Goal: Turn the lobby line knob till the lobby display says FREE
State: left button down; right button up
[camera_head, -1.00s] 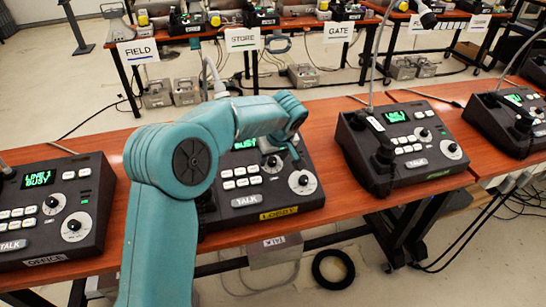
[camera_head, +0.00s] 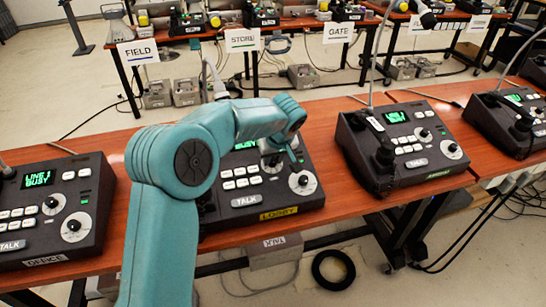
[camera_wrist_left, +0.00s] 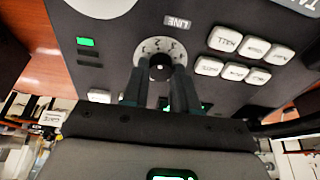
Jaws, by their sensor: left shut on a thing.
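The lobby phone (camera_head: 250,200) is the dark desk unit at the centre of the near table, with a yellow LOBBY label (camera_head: 278,212) on its front edge. Its green display (camera_head: 245,145) is partly hidden by my arm; I cannot read it fully. My left gripper (camera_head: 289,157) is over the upper right of this phone. In the left wrist view, the left gripper's fingers (camera_wrist_left: 160,85) are shut on the small dark line knob (camera_wrist_left: 160,68). The knob sits on a pale marked dial (camera_wrist_left: 142,52) beside a LINE label (camera_wrist_left: 177,22). My right gripper is not in view.
The office phone (camera_head: 50,210) stands at left, showing LINE 1 BUSY. Another phone (camera_head: 402,150) stands to the right, with a gooseneck microphone. A large silver dial (camera_head: 302,181) is at the lobby phone's lower right. Tables with FIELD, STORE and GATE signs stand behind.

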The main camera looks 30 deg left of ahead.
pick_arm(q)
jog(key=m, duration=0.3)
jog(key=shift+m+h, duration=0.4)
jog(key=shift+m, duration=1.6)
jog(key=c, duration=0.9)
grip_release()
jog(key=shift+o, duration=0.2)
jog(key=p+v, duration=0.1)
jog(key=v, duration=1.5)
jog(key=shift+s, duration=0.45)
